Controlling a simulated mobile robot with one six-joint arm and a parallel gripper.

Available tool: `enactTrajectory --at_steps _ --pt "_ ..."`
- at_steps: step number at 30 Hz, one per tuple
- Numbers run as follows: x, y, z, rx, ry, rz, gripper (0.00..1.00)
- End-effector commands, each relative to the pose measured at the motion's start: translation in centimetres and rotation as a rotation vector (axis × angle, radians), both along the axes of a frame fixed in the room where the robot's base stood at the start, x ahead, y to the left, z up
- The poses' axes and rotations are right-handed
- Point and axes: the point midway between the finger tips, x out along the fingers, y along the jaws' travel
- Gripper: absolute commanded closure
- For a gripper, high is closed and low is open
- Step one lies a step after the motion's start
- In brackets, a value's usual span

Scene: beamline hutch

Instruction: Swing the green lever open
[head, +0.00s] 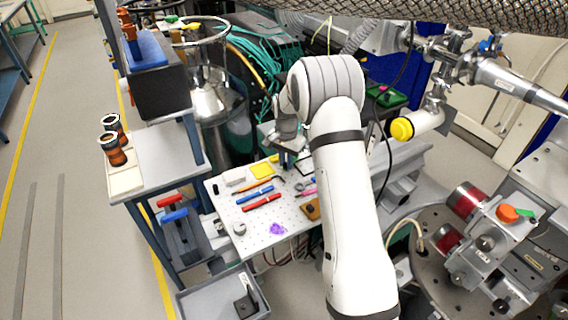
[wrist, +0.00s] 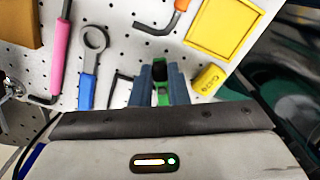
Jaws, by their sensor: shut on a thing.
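My gripper (wrist: 161,80) points down over the back part of the perforated metal board in the wrist view. Its two blue-grey fingers are shut on a small green and black piece (wrist: 162,97) that shows between them. Most of this piece is hidden, and I cannot tell whether it is the green lever. In the head view my gripper (head: 285,155) is partly covered by my own wrist, and the piece in it does not show. A separate small green piece (head: 525,213) sits beside an orange knob on the equipment at the right, well away from my gripper.
A ring spanner (wrist: 92,55), a pink-handled key (wrist: 61,38) and a yellow cylinder (wrist: 208,79) are near my fingers.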

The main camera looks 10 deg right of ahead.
Motion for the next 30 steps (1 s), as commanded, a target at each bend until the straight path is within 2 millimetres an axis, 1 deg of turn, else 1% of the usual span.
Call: enactTrajectory --at_steps 1,21,30 --pt "0.0 0.0 -0.2 0.001 -0.004 0.042 1.0" --pt "-0.8 -1.9 0.0 0.0 -0.005 0.676 1.0" --pt "-0.8 -2.9 0.1 -0.001 -0.004 0.915 1.0"
